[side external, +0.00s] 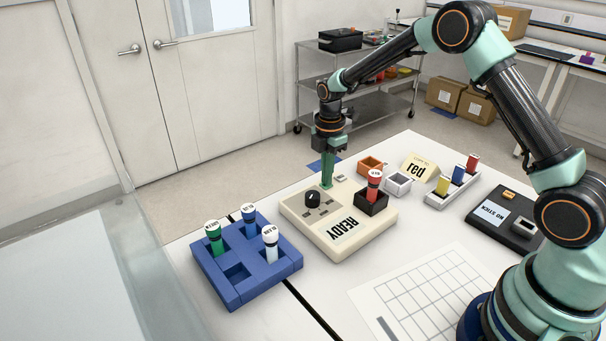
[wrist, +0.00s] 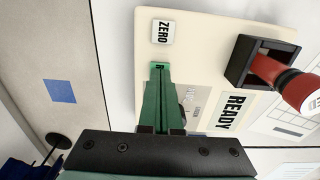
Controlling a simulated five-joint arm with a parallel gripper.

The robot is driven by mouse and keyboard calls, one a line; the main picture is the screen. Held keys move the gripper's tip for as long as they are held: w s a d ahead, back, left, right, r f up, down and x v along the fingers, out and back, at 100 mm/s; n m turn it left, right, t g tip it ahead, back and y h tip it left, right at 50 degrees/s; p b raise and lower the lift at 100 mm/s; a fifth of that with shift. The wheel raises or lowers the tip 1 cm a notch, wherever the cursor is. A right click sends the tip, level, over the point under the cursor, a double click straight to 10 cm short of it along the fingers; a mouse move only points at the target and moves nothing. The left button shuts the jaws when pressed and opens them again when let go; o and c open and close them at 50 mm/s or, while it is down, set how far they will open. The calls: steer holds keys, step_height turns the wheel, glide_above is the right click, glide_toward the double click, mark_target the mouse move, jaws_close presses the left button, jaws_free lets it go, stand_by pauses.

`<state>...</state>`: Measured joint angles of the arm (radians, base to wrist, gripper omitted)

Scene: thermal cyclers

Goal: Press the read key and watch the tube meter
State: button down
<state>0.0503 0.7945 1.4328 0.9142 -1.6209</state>
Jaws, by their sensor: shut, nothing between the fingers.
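The cream tube meter (side external: 328,232) lies on the table, its display (side external: 345,229) reading READY; the display also shows in the wrist view (wrist: 231,112). A red tube (side external: 374,184) with a white cap stands in the meter's dark socket (side external: 371,204). My gripper (side external: 327,184) points down at the meter's far edge, behind the black knob (side external: 312,199).
A blue rack (side external: 238,293) with green, blue and white tubes stands left of the meter. A white rack (side external: 441,199) and black device (side external: 482,214) are to the right.

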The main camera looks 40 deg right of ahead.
steer(key=shift+s+f, duration=0.1)
steer(key=shift+f, duration=0.95)
steer(key=shift+r, duration=0.1)
step_height(320, 180, up, 15)
steer(key=shift+w, duration=0.35)
